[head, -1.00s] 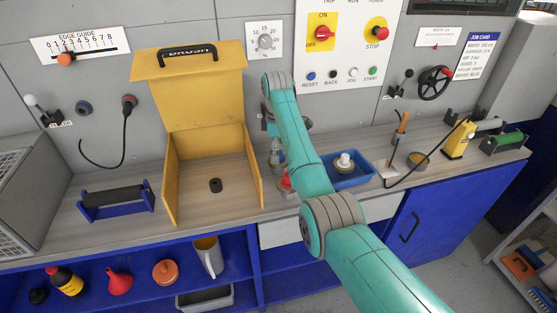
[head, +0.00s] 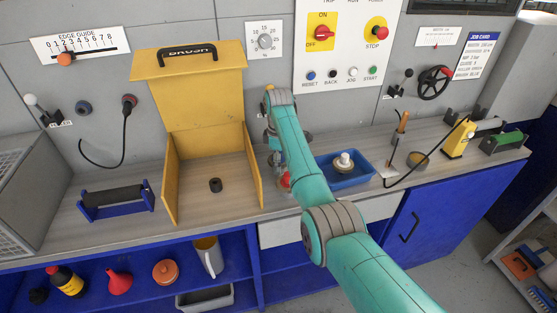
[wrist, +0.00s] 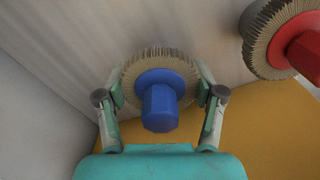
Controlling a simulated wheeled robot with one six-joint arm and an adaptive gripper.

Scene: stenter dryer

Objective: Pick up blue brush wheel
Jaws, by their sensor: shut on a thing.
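The blue brush wheel (wrist: 160,108) has a blue faceted hub and a round ring of pale bristles. It sits between the two fingers of my gripper (wrist: 160,92), which is shut on it in the wrist view. A red brush wheel (wrist: 285,38) is close by at the upper right of that view, apart from the fingers. In the head view its red hub (head: 285,180) shows just left of my forearm. The blue wheel and my fingertips are mostly hidden behind my arm in the head view.
An open yellow box (head: 253,165) holding a small dark cylinder (head: 215,185) stands left of my arm. A blue tray (head: 348,182) with a white-hubbed wheel (head: 344,161) stands right. A control panel (head: 345,60) is on the wall behind.

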